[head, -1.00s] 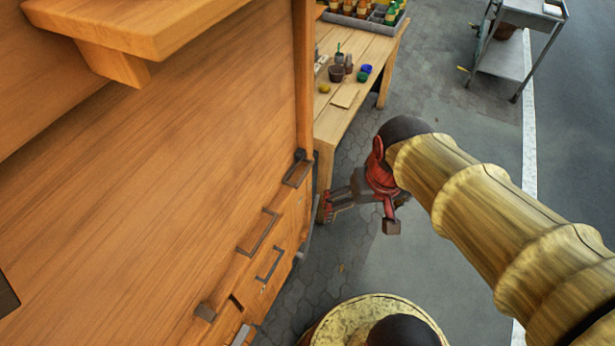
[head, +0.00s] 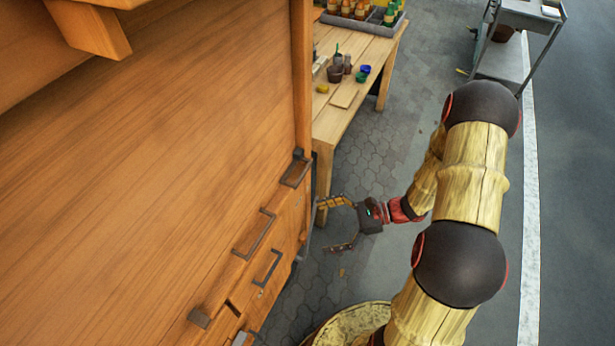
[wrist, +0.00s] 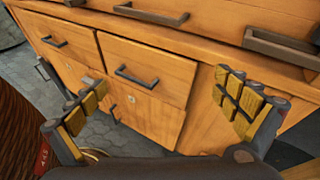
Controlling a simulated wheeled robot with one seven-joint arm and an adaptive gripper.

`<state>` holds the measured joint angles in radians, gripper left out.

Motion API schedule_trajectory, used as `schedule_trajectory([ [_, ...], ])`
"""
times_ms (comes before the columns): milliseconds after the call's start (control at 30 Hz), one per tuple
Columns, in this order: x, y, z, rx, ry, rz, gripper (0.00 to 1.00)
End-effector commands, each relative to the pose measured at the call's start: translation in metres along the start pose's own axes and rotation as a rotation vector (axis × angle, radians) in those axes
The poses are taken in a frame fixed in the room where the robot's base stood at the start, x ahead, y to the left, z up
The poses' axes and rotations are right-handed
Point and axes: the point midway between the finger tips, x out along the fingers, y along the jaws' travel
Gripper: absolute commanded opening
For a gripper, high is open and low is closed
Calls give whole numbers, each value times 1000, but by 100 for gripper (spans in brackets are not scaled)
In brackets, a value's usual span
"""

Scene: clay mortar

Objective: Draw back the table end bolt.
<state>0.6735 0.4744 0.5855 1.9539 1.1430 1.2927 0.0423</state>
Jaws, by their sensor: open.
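My gripper (head: 334,224) is open and empty, in the gap to the right of a wooden cabinet (head: 160,180) in the head view. In the wrist view my gripper (wrist: 160,84) has its yellow-padded fingers spread wide before the drawer fronts, with no contact visible. No part is clearly identifiable as the table end bolt. Dark metal fittings on the cabinet include a corner bracket (head: 296,168), also seen as a thick bar at upper right in the wrist view (wrist: 282,48), and a long handle (head: 255,233). A drawer handle (wrist: 135,77) lies between the fingers in the wrist view.
A wooden table (head: 372,52) with small pots and a bottle crate stands behind the gap. A grey metal cart (head: 503,62) is at the upper right. Paved floor (head: 375,150) is open right of the cabinet. A wooden shelf (head: 95,30) juts out at upper left.

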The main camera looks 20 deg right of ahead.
Motion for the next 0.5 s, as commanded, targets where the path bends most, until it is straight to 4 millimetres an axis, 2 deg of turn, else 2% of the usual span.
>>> schedule_trajectory([
  [33, 3, -15, -13, 64, -51, -79, 100],
  [133, 1, -52, -22, 140, -134, -228, 100],
  [300, -21, -114, -12, 160, -229, -426, 100],
  [400, -34, -134, -4, 157, -270, -495, 100],
  [500, -36, -141, 4, 159, -300, -516, 100],
])
